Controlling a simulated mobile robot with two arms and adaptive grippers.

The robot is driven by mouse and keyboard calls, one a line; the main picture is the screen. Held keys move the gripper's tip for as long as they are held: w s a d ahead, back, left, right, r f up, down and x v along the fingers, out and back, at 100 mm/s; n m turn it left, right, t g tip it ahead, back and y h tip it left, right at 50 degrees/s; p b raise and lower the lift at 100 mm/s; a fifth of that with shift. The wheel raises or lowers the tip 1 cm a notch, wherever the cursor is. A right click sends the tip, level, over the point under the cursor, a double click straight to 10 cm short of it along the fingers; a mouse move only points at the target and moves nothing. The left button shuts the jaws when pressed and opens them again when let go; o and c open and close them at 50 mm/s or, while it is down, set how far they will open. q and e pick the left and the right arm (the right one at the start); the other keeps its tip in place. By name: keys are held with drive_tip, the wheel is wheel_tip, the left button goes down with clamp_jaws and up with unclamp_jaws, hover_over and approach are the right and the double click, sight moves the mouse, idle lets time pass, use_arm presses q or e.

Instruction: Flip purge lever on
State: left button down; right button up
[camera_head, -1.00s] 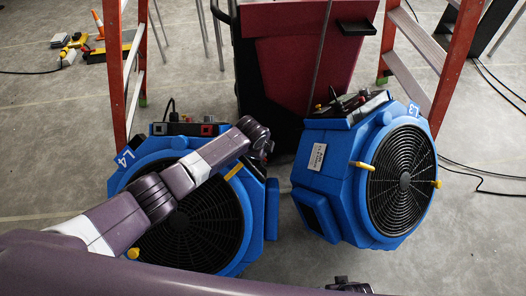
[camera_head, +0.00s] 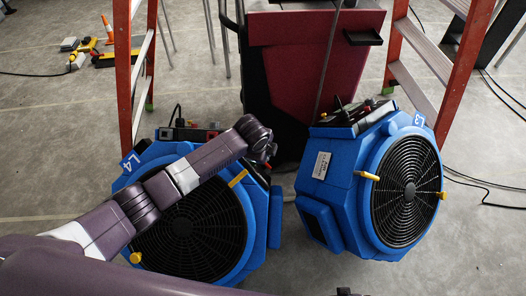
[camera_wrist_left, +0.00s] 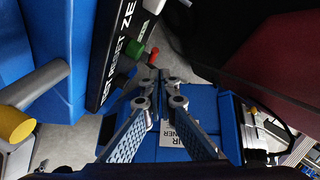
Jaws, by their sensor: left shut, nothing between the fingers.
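Two blue air movers with round black grilles stand on the floor: L4 (camera_head: 259,263) on the left and L3 (camera_head: 348,204) on the right. My left arm crosses L4's grille. My left gripper (camera_head: 267,150) is in the gap between the units, near the rear of L4; its fingers are hard to make out there. I cannot pick out a lever marked purge.
A dark red cart or bin (camera_head: 295,90) stands close behind the gap. Orange ladders (camera_head: 122,60) flank it. Cables (camera_head: 485,190) lie on the floor at right. A dark piece at the bottom edge may be my right gripper (camera_head: 346,292).

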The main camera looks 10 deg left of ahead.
use_arm(q)
drive_tip(key=v, duration=0.5)
drive_tip(key=shift+s+r, duration=0.15)
drive_tip(key=shift+r, duration=0.15)
